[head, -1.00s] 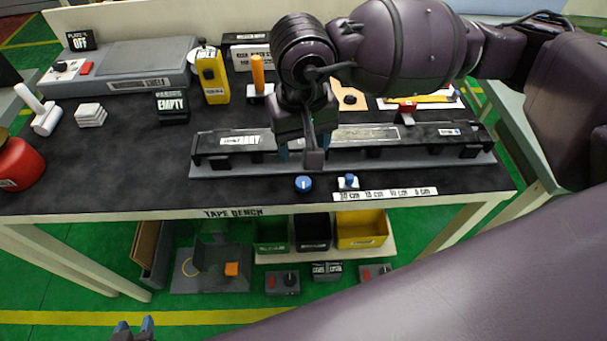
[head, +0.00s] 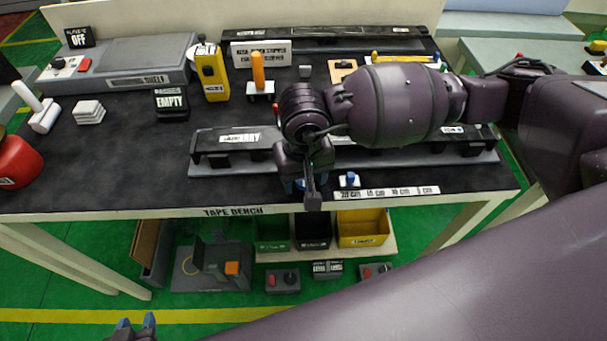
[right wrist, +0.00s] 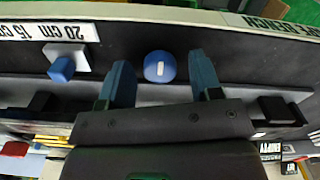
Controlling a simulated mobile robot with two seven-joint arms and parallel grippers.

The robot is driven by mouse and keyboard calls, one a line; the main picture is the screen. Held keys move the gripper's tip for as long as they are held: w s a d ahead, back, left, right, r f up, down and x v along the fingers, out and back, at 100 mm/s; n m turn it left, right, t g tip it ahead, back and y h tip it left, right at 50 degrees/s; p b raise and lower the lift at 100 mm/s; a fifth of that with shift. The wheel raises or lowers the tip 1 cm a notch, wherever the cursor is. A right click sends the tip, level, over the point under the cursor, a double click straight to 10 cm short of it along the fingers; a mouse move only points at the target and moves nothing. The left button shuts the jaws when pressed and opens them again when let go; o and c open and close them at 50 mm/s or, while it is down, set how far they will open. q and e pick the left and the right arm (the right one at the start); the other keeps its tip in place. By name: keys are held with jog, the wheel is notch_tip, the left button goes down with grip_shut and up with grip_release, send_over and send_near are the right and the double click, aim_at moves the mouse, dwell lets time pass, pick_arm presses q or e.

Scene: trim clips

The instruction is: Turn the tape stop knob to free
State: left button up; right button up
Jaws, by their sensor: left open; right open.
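A round blue knob (right wrist: 160,67) with a short white mark is on the bench in the right wrist view. My right gripper (head: 312,185) is open above the bench's front strip. In the right wrist view its two blue fingertips are on either side of the round knob, with gaps. In the head view the gripper hides this knob. A second blue knob (right wrist: 62,68) on a white plate stands beside the centimetre label strip; it also shows in the head view (head: 349,180). My left gripper (head: 136,325) is open and empty, low in front of the bench.
A long black rail fixture (head: 220,160) on a grey base lies just behind the knobs. A label strip (head: 390,193) lies along the front edge to the right. A yellow device (head: 212,75) and an orange-handled tool (head: 258,72) stand farther back.

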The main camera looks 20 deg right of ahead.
jog(key=c, duration=0.9)
jog(key=shift+c, duration=0.2)
